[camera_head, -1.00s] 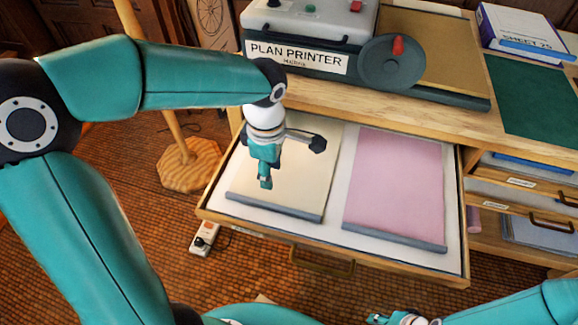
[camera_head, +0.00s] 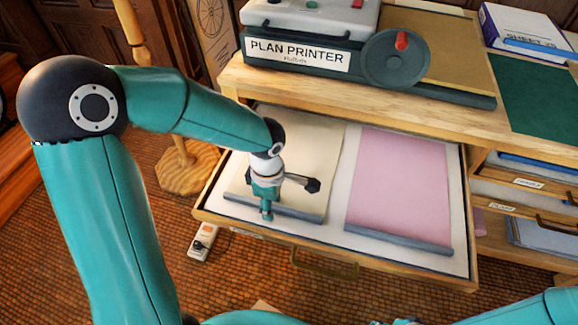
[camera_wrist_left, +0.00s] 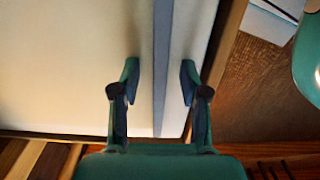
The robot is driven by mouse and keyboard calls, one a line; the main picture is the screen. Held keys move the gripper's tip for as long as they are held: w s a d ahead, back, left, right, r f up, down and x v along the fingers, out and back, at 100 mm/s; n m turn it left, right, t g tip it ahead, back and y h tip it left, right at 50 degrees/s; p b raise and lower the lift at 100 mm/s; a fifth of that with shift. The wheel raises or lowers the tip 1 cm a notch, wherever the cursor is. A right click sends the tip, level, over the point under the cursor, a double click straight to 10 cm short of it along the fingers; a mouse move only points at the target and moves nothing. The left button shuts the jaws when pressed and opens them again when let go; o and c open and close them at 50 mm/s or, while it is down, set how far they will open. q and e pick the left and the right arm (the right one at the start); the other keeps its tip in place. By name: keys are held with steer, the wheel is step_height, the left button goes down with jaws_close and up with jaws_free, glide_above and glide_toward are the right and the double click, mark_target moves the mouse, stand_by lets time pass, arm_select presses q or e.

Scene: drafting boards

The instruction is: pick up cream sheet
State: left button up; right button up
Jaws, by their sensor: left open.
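The cream sheet (camera_head: 312,150) lies flat in the left part of the open drawer, with a grey-blue strip (camera_head: 302,213) along its front edge. My left gripper (camera_head: 266,212) is open and points down over that strip, and my arm hides part of the sheet. In the left wrist view, the cream sheet (camera_wrist_left: 65,60) fills the left side. My left gripper's fingers (camera_wrist_left: 160,78) stand apart there, one on each side of the strip (camera_wrist_left: 162,50). I cannot tell whether they touch it.
A pink sheet (camera_head: 400,190) with its own grey strip lies to the right in the same drawer (camera_head: 458,268). The plan printer (camera_head: 300,55) stands on the wooden top (camera_head: 237,80) behind. A wooden stand (camera_head: 190,178) is left of the drawer, with a white power strip (camera_head: 204,240) on the floor.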

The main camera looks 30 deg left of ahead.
arm_select(q)
jaws_close()
stand_by(0.5)
